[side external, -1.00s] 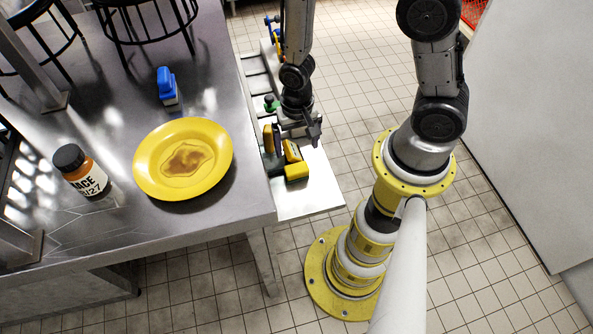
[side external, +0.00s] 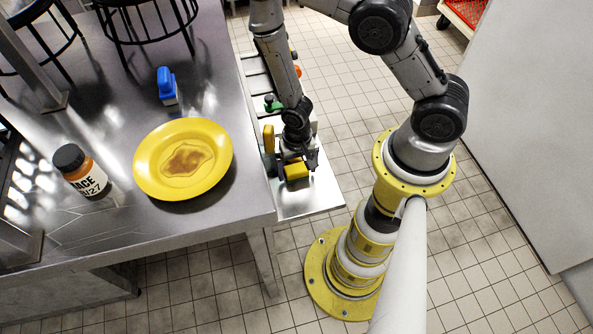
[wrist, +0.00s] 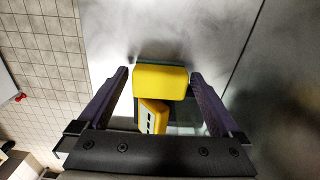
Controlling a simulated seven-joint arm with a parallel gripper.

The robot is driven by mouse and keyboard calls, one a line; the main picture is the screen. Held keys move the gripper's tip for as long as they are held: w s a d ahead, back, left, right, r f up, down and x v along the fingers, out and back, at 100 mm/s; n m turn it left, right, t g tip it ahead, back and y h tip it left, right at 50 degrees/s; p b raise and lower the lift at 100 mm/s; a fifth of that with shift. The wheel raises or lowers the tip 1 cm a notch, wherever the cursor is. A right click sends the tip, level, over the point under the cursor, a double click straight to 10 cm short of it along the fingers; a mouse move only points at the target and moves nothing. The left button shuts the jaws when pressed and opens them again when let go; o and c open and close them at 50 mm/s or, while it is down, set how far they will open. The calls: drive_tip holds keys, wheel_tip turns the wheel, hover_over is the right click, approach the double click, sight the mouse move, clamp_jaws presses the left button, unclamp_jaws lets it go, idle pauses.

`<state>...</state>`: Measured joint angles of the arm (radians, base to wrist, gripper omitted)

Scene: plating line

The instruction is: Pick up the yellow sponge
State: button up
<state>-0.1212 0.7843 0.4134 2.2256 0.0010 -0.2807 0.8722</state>
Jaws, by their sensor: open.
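The yellow sponge (side external: 297,172) is a small yellow block at the near end of the low metal side shelf (side external: 318,200). It also shows in the wrist view (wrist: 161,84), centred between the fingers. My gripper (side external: 298,160) is just above the sponge in the side view and hides part of it. In the wrist view my gripper (wrist: 160,76) is open, with one finger on each side of the sponge and a gap at both sides. No contact shows.
A yellow item with dark marks (wrist: 153,117) lies close beside the sponge. Another yellow piece (side external: 268,138) stands against the table edge. The steel table holds a yellow plate (side external: 208,184), a blue-topped item (side external: 167,88) and a labelled bottle (side external: 88,178).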

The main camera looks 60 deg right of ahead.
sight(297, 169)
drive_tip(key=shift+f, duration=0.45)
drive_tip(key=c, duration=1.3)
drive_tip(key=shift+o, duration=0.2)
drive_tip(key=shift+r, duration=0.15)
drive_tip(key=shift+r, duration=4.95)
